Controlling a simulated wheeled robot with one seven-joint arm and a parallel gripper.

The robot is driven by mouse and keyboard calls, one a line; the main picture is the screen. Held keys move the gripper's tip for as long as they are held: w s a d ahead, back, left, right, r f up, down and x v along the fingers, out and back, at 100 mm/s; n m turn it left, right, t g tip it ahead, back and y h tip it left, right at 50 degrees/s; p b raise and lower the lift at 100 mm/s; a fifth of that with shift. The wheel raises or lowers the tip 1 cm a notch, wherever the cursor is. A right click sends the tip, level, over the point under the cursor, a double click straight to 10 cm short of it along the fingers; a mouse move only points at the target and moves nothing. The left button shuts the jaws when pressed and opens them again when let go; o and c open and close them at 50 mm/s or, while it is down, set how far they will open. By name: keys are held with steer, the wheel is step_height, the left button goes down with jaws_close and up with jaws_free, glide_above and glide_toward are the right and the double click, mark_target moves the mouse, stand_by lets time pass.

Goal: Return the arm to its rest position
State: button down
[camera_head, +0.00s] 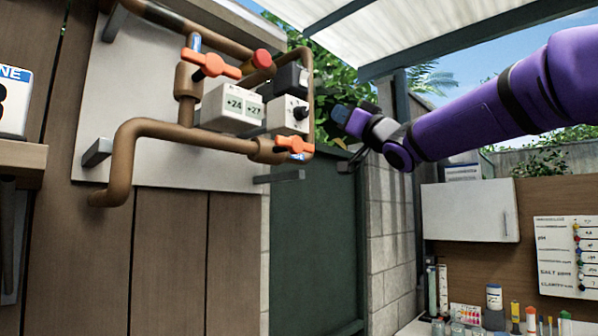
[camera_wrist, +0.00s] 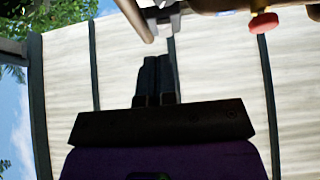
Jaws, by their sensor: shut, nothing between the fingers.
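My purple arm reaches in from the right in the head view. My gripper (camera_head: 342,113) is beside the pipe panel, just right of the grey switch box, and looks apart from it. In the wrist view my gripper (camera_wrist: 158,62) has its two dark fingers side by side, shut and empty, against the pale roof. Whether the gripper touches anything on the panel cannot be told from the head view alone; in the wrist view clear space surrounds the fingertips.
Brown pipes (camera_head: 185,132) with orange valve handles (camera_head: 212,66) and a red knob (camera_head: 262,59) are on the left wall. A display box (camera_head: 233,108) reads +24 and +27. A white cabinet (camera_head: 470,210) hangs at right above a counter with bottles (camera_head: 494,296).

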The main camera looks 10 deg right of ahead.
steer(key=s+d+f+m+g+h, duration=0.2)
steer(key=s+d+f+m+h, duration=0.2)
steer(key=f+h, duration=0.45)
steer(key=s+d+f+m+g+h, duration=0.2)
steer(key=s+d+f+m+h, duration=0.25)
steer(key=f, duration=0.65)
steer(key=s+a+f+n+g, duration=0.1)
steer(key=s+f+g, duration=1)
steer(key=s+f, duration=1.1)
step_height(320, 180, down, 3)
steer(key=shift+s+a+r+n+h, duration=0.2)
steer(key=shift+a+n+h, duration=0.2)
steer(key=shift+a, duration=0.2)
steer(key=shift+w+r, duration=0.1)
steer(key=shift+w, duration=0.1)
